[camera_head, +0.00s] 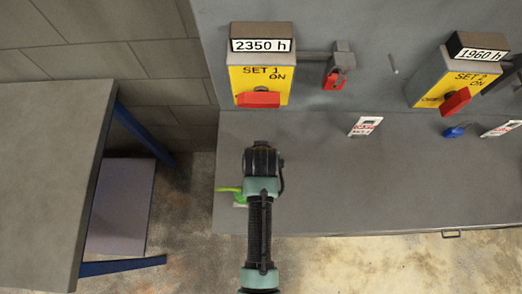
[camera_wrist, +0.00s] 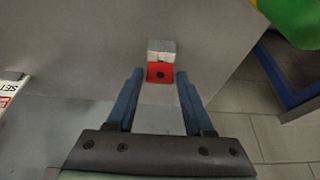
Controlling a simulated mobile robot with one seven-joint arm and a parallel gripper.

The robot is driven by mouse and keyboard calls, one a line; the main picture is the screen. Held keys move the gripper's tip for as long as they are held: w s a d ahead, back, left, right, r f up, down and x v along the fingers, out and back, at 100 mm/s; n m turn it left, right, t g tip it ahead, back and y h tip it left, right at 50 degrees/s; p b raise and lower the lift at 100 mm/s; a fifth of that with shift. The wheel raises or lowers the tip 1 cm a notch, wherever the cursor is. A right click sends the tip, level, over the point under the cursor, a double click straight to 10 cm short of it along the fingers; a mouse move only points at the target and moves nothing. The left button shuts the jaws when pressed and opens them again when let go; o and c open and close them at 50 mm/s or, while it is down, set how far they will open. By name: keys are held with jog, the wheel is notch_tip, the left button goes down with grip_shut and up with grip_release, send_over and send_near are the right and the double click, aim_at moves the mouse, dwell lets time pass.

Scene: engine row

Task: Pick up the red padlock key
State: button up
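A small red piece with a dark round spot (camera_wrist: 160,74) and a pale grey part above it shows in the wrist view; it looks like the red padlock key, seen foreshortened. It lies on or just above the grey surface, which I cannot tell. My gripper (camera_wrist: 159,78) is open, its two blue fingers on either side of the red piece with a narrow gap at each side. In the head view my arm's end (camera_head: 262,160) is over the grey ledge; its fingers and the key are hidden. A red padlock (camera_head: 334,80) hangs from a grey bracket on the panel.
A bright green object (camera_head: 230,191) is beside my arm at the ledge; green also shows top right in the wrist view (camera_wrist: 295,20). Switch boxes (camera_head: 260,75) (camera_head: 456,78), tags (camera_head: 365,126) and a blue padlock (camera_head: 455,132) are around. A table (camera_head: 50,170) stands left.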

grip_shut()
jog(key=shift+r, duration=0.1)
notch_tip(320, 180, up, 10)
jog(key=b, duration=0.1)
dwell(0.4)
